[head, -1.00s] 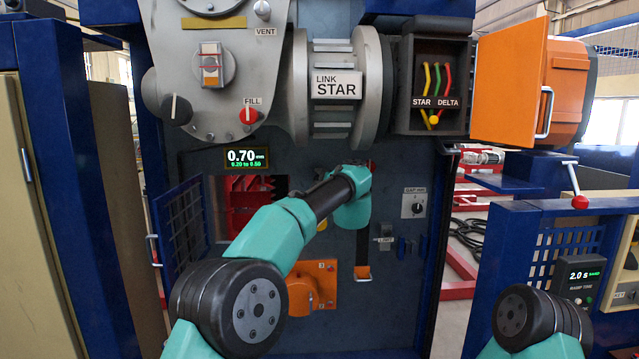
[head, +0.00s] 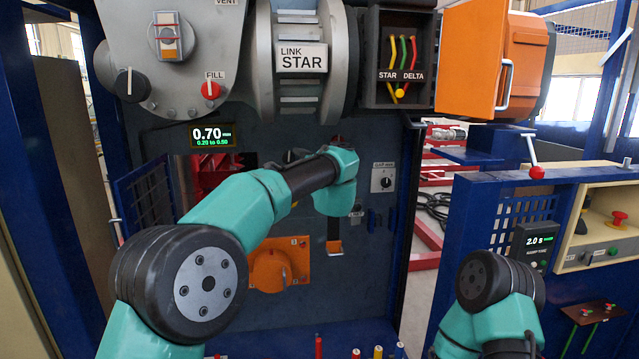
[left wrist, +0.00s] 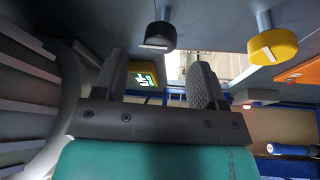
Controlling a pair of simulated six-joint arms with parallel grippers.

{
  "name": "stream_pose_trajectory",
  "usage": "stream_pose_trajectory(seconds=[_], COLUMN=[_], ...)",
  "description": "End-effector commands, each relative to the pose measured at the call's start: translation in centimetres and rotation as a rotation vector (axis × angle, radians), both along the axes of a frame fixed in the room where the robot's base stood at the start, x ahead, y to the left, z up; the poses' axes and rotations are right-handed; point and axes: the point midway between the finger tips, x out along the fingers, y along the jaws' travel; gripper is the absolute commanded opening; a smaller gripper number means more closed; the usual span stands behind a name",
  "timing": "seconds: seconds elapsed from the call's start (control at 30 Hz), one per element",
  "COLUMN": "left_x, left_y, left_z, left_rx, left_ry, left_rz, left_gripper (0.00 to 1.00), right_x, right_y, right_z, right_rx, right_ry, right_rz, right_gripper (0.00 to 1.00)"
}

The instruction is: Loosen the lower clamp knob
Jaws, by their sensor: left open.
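Two clamp-type knobs stick out on stems from the dark panel. The black one (left wrist: 155,38) has a white mark and the yellow one (left wrist: 273,46) also has a white mark. In the head view the black knob (head: 292,156) shows just above my left forearm, and only a bit of the yellow knob (head: 295,204) shows below it, so the yellow one is lower. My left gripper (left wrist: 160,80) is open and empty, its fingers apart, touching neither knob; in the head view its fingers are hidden. My right arm is at the lower right, its gripper out of view.
A display (head: 214,135) reads 0.70. An orange switch plate (head: 280,265) sits below the knobs. An open blue mesh door (head: 147,200) stands at left and an open orange cover (head: 468,58) at upper right. A blue cabinet (head: 470,210) stands at right.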

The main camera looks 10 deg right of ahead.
Motion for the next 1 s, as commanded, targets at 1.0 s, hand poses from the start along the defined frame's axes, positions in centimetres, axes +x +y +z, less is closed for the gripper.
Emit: stream_pose_trajectory(seconds=[1.0], left_x=[-10.5], left_y=[-4.8], left_z=[-1.5], left_rx=[0.000], left_ry=[0.000], left_rz=[0.000], left_gripper=[0.65], right_x=[0.0], right_y=[0.0], right_z=[0.0], right_rx=[0.000], right_ry=[0.000], right_rz=[0.000], right_gripper=[0.43])
